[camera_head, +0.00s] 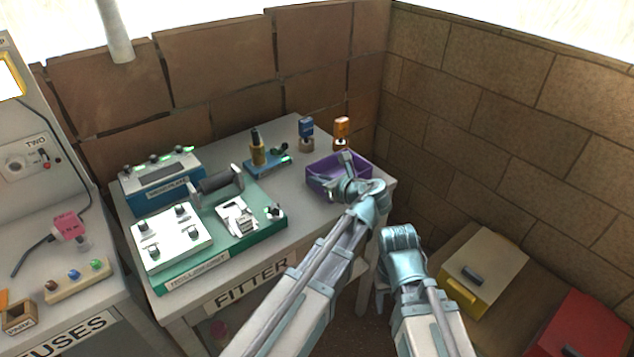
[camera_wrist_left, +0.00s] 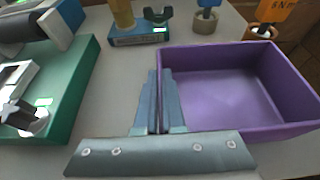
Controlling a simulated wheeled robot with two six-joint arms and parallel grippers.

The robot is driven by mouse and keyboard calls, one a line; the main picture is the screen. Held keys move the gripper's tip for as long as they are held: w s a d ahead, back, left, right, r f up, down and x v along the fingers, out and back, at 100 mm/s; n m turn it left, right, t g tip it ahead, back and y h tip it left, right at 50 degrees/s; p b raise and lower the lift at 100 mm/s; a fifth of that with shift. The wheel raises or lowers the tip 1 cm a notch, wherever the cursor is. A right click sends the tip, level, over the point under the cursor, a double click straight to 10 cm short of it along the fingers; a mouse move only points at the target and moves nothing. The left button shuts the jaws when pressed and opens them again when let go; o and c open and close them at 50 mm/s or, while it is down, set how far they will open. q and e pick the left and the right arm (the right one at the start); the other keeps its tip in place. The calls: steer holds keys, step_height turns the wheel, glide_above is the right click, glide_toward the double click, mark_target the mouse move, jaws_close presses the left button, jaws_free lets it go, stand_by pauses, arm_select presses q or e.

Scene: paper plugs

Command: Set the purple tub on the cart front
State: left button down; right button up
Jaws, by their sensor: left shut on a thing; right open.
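The purple tub (camera_head: 322,172) is at the right end of the grey table marked FITTER (camera_head: 305,215). In the left wrist view the tub (camera_wrist_left: 235,88) is upright and its visible inside is empty. My left gripper (camera_head: 345,184) is shut on the tub's near-left wall; its fingers (camera_wrist_left: 160,90) pinch that wall from both sides. I cannot tell whether the tub rests on the table or is slightly raised. My right gripper (camera_head: 398,236) is open and empty, off the table's right edge. I cannot tell which surface is the cart front.
Brick walls close the back and right. Yellow (camera_head: 470,300) and red (camera_head: 575,330) drawer units stand lower right.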

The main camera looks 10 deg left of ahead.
arm_select(q)
steer(key=shift+f, duration=0.2)
steer(key=c, duration=1)
jaws_free()
steer(key=shift+r, duration=0.1)
